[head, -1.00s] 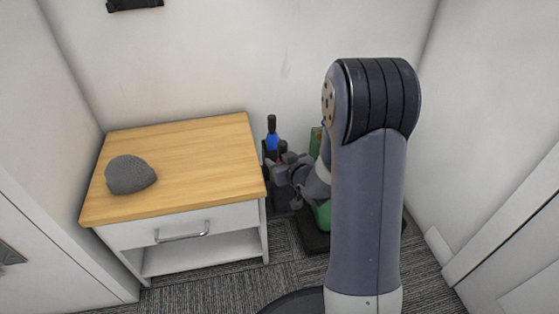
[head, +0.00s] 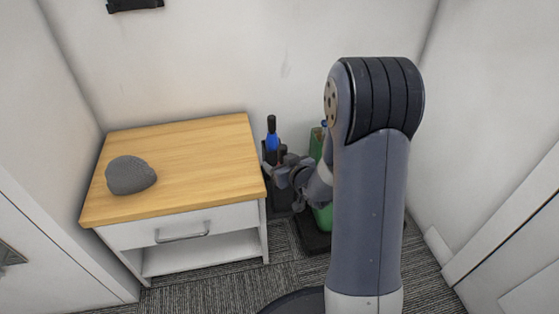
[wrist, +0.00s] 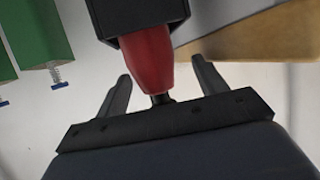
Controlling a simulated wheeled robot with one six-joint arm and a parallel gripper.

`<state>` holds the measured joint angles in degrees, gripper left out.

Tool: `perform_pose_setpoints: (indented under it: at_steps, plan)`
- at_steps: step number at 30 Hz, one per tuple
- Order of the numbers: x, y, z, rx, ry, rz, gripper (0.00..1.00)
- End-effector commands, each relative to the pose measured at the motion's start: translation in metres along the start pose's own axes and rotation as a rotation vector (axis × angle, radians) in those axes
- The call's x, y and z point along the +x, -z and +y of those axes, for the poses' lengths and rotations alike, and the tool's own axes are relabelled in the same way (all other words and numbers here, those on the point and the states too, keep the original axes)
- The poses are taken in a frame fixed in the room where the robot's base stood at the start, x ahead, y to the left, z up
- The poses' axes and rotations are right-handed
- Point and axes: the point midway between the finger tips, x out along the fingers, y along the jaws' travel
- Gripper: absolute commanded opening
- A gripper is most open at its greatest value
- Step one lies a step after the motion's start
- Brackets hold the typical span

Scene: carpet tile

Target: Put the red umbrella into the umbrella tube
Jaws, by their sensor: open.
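The red umbrella (wrist: 148,60) shows in the wrist view, with its red body reaching into a black square-sided holder (wrist: 135,12) that looks like the umbrella tube. A short dark piece sticks out of its near end towards my palm. My gripper (wrist: 160,68) is open, with one finger on each side of the red body and a visible gap at both. In the head view my gripper (head: 284,172) is beside the dark tube (head: 280,198), right of the cabinet. The red umbrella is mostly hidden there by my gripper.
A blue umbrella with a black handle (head: 272,140) stands upright at the tube. A wood-topped cabinet (head: 200,160) with a grey beanie (head: 131,175) is on the left. Green boxy items (head: 317,142) stand behind my arm on a dark tray (head: 313,240). Walls close in behind and right.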

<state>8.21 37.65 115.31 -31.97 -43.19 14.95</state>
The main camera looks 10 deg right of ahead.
Motion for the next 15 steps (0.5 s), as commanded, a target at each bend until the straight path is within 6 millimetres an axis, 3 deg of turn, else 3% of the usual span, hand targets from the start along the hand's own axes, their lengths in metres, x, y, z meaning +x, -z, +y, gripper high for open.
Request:
perform_pose_setpoints:
  at_steps: [9, 15]
  plan:
    - [-0.064, 0.004, 0.001, 0.002, -0.004, 0.0, 0.67]
    - [-0.091, 0.003, 0.001, 0.0, -0.003, 0.002, 0.67]
